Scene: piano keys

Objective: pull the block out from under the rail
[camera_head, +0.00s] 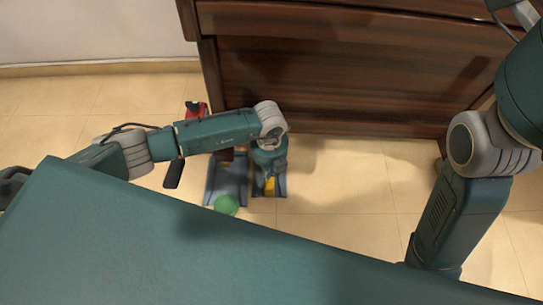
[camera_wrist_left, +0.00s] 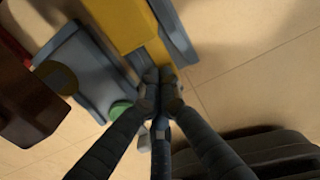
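In the left wrist view a narrow yellow block (camera_wrist_left: 156,52) shows as a strip coming out from beneath a wider, brighter yellow piece (camera_wrist_left: 116,18). A grey-blue rail side (camera_wrist_left: 172,30) runs along its right. My left gripper (camera_wrist_left: 160,82) has its dark fingers drawn close together at the block's near end; whether they pinch it cannot be told. In the head view my left gripper (camera_head: 266,172) points down over the right grey-blue fixture (camera_head: 281,184), where a bit of yellow shows. My right arm is at the right; its gripper is hidden.
A second grey-blue fixture (camera_head: 226,170) stands just left, with a green ball (camera_head: 227,204) at its near end. A red thing (camera_head: 194,108) lies farther left. A dark wooden cabinet (camera_head: 340,80) stands behind. The tiled floor (camera_head: 350,180) to the right is clear.

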